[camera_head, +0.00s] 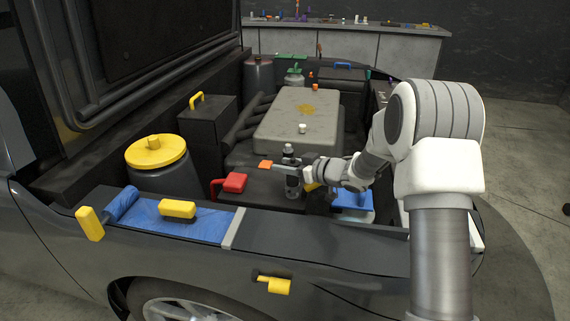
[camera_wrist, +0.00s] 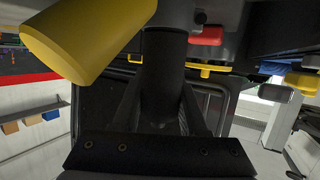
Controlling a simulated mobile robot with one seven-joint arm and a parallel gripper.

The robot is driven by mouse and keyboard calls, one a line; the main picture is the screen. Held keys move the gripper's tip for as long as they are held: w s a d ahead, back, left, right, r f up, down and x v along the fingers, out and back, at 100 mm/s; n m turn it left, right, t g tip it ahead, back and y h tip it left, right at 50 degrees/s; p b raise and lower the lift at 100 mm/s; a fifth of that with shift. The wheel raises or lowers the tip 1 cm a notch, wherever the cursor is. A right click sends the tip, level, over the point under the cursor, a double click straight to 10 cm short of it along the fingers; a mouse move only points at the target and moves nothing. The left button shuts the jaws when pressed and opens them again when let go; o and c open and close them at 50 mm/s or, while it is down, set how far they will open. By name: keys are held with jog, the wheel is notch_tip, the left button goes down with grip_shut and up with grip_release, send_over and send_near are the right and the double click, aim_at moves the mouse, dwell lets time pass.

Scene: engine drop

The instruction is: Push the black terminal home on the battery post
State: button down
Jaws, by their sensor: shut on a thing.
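My gripper (camera_head: 290,168) is over the front of the engine bay in the head view, its fingers pointing left. It is shut on a dark upright piece (camera_head: 291,183), which I take to be the black terminal. In the wrist view a dark column (camera_wrist: 163,75) fills the middle, close to the camera. The battery post under it is hidden, so I cannot tell whether the terminal touches it. A red terminal cover (camera_head: 235,182) with a red loop sits just left of my gripper; a red block (camera_wrist: 207,36) shows in the wrist view.
A yellow-lidded dark canister (camera_head: 157,152) stands at left. A blue mat (camera_head: 205,214) with a yellow block (camera_head: 177,208) lies on the fender. The grey engine cover (camera_head: 300,115) rises behind my gripper. A yellow cylinder (camera_wrist: 90,35) is close in the wrist view.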

jog(key=shift+f+b, duration=0.4)
jog(key=shift+f, duration=0.55)
jog(key=shift+c, duration=1.8)
grip_release()
jog(key=p+v, duration=0.3)
jog(key=v, duration=1.4)
jog(key=shift+s, duration=0.15)
jog(key=shift+d+r, duration=0.1)
jog(key=shift+d, duration=0.05)
